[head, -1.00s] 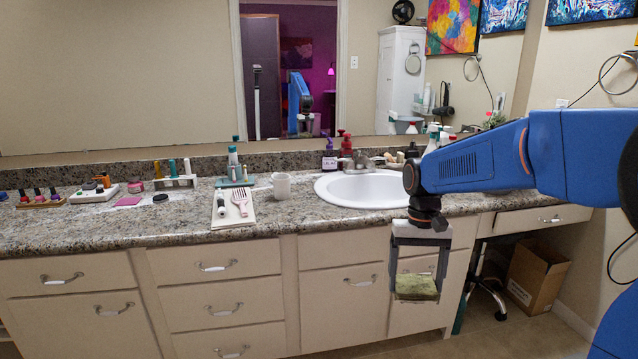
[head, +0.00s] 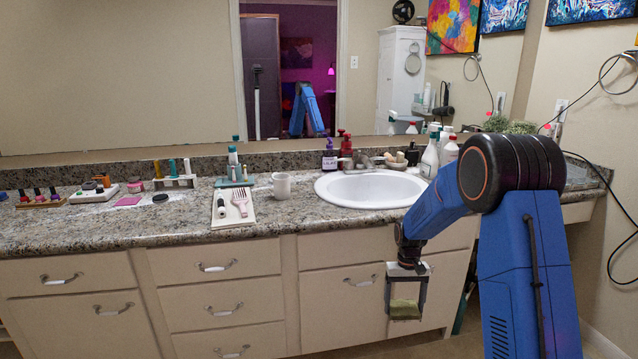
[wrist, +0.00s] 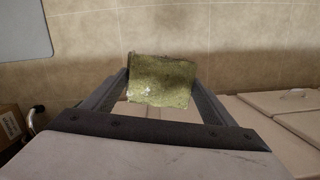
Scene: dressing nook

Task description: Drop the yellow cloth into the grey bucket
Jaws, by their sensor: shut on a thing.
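The yellow cloth (head: 405,310), a small olive-yellow folded piece, hangs between the fingertips of my gripper (head: 405,300) in the head view. My gripper points down in front of the white cabinet doors, below the counter edge. In the wrist view the cloth (wrist: 162,82) spans between the two fingers, with a small white mark on its face. My gripper is shut on it, and tiled floor shows beyond. I cannot make out a grey bucket in any view.
The granite counter (head: 120,232) holds a sink (head: 372,188), a white mug (head: 282,185) and toiletries. A cardboard box (wrist: 12,125) stands at the wrist view's left. A flat grey shape (wrist: 22,28) lies at its upper left; I cannot tell what it is.

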